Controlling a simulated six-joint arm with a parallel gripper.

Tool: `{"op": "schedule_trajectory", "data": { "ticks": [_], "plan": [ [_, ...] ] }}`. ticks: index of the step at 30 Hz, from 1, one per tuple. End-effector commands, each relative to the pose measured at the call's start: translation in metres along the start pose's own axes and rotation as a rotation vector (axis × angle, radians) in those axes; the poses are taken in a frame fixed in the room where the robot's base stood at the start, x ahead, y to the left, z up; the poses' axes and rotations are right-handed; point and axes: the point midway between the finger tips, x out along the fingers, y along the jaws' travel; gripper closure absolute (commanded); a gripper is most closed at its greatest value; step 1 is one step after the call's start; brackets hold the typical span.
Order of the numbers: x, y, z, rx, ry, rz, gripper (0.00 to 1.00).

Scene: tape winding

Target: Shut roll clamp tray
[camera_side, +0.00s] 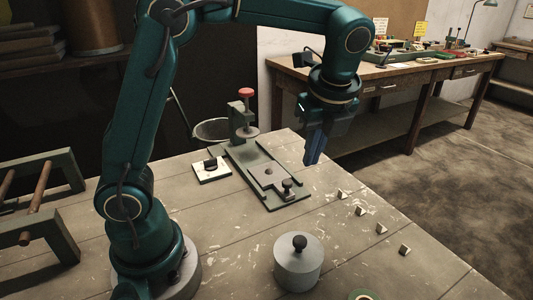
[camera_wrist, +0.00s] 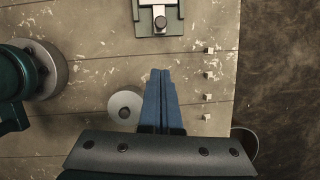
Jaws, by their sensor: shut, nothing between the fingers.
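The roll clamp tray is a green-grey tray (camera_side: 244,156) in the middle of the bench in the side view. A flat plate (camera_side: 266,173) lies in it, with a black knob (camera_side: 287,184) near its front end. A clamp post with a red knob (camera_side: 246,93) stands at the tray's back end. In the wrist view, the front end of the tray (camera_wrist: 144,29) and the knob (camera_wrist: 160,22) show at the top edge; the rest is cut off. My gripper (camera_side: 313,160) is shut and empty, pointing down to the right of the tray, apart from it. Its blue fingers (camera_wrist: 160,72) are together.
A grey cylinder with a black knob (camera_side: 298,266) stands at the bench front. Several small pale blocks (camera_side: 361,211) line the right side. A white plate with a dark piece (camera_side: 211,170) lies left of the tray. A wooden-barred rack (camera_side: 50,211) is at far left.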

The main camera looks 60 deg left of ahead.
Motion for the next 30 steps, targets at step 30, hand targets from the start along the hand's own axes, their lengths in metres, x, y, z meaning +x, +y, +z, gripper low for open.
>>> {"op": "schedule_trajectory", "data": {
  "ticks": [30],
  "plan": [
    [0.127,0.004,0.023,0.019,0.001,0.035,1.00]
  ]
}}
